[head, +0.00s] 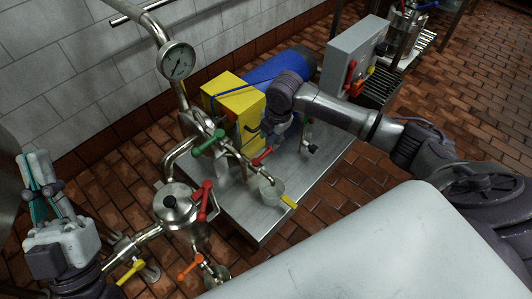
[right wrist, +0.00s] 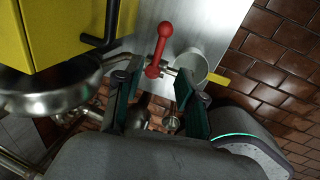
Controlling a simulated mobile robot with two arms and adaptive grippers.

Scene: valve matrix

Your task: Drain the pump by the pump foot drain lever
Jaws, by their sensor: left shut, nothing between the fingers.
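A red lever (head: 263,157) sits on a thin steel pipe above the pump's metal base plate, close to a pale cup (head: 271,189) with a yellow handle. I take it for the drain lever; no label is readable. In the right wrist view the red lever (right wrist: 160,48) stands just beyond my right gripper (right wrist: 152,84), whose green fingers are apart with nothing held. The cup (right wrist: 191,66) is right of the lever there. In the head view my right gripper (head: 272,136) points down near the lever, its fingers mostly hidden. My left gripper (head: 40,168) is shut and empty at far left.
A yellow box (head: 234,104) and blue motor (head: 272,70) stand behind the lever. Green (head: 208,143), other red (head: 204,202), orange (head: 190,267) and yellow (head: 131,271) levers sit around the steel vessel (head: 172,205). A gauge (head: 176,60) and grey control box (head: 354,53) stand behind.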

